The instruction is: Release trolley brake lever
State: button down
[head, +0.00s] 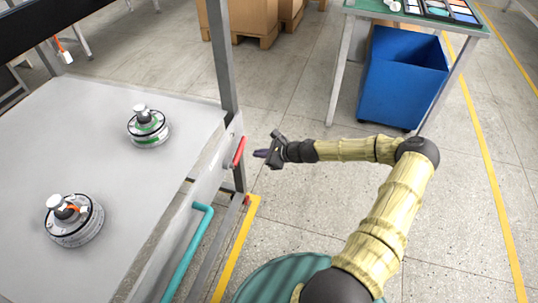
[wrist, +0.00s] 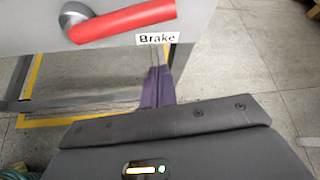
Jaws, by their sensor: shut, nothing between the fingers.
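The red brake lever (head: 239,151) is on the side panel of the grey trolley (head: 108,92), near its corner post. In the wrist view the lever (wrist: 125,20) runs from a metal pivot at the left to the right, tilted slightly up. A white label reading "Brake" (wrist: 157,38) sits below its right end. My gripper (head: 257,153) is just right of the lever in the head view, with a small gap. In the wrist view its purple fingers (wrist: 158,76) are together, empty, below the label, and not touching the lever.
Two hub motors (head: 149,127) (head: 74,221) stand on the trolley top. A teal bent bar (head: 187,252) runs along the trolley's near side. A blue bin (head: 402,80) is under a table at the back right. Open floor lies right of the trolley.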

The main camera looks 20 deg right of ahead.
jog(key=a, duration=0.1)
jog(key=w+a+r, duration=0.1)
jog(key=a+r+b, duration=0.1)
jog(key=shift+w+a+r, duration=0.15)
jog(key=shift+w, duration=0.2)
